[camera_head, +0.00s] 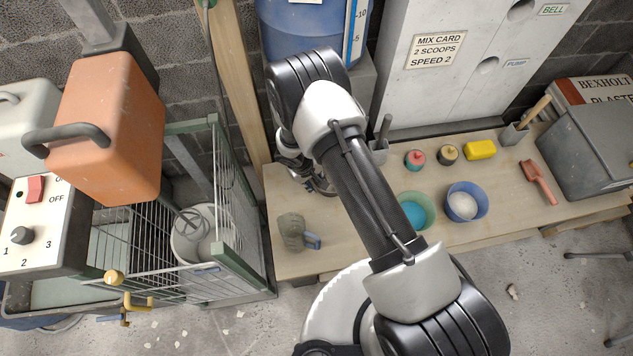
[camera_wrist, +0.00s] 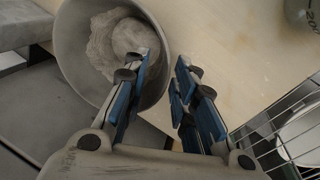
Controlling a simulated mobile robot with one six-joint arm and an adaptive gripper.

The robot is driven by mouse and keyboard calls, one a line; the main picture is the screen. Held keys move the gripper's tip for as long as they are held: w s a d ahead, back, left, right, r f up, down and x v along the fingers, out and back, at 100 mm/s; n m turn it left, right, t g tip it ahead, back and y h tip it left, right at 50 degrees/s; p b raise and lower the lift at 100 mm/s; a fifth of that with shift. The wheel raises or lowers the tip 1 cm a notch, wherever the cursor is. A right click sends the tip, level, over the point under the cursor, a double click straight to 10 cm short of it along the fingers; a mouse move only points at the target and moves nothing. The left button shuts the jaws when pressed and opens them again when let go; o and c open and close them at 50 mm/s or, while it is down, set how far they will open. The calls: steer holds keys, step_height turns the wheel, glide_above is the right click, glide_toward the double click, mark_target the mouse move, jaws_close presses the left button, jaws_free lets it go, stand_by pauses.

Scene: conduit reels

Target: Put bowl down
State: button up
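A grey bowl (camera_wrist: 72,40) with pale powder in it shows in the upper left of the wrist view. My gripper (camera_wrist: 162,68) has its blue-padded fingers apart, with a clear gap between the tips. The left finger overlaps the inside of the bowl in the picture, and the right finger is outside the rim, with bare wood showing between it and the bowl. I cannot tell whether the left finger touches the wall. In the head view my arm hides the bowl and most of the gripper, near the back left of the bench (camera_head: 345,240).
A grey jug (camera_head: 290,230) stands at the bench's left end, beside a wire cage (camera_head: 228,200) with a white bucket (camera_head: 192,238). A green bowl (camera_head: 428,207), a blue bowl (camera_head: 481,205), a yellow sponge (camera_head: 480,149) and a red scoop (camera_head: 538,180) lie to the right.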

steer(key=p+v, duration=0.2)
steer(key=v, duration=0.7)
steer(key=shift+r, duration=0.15)
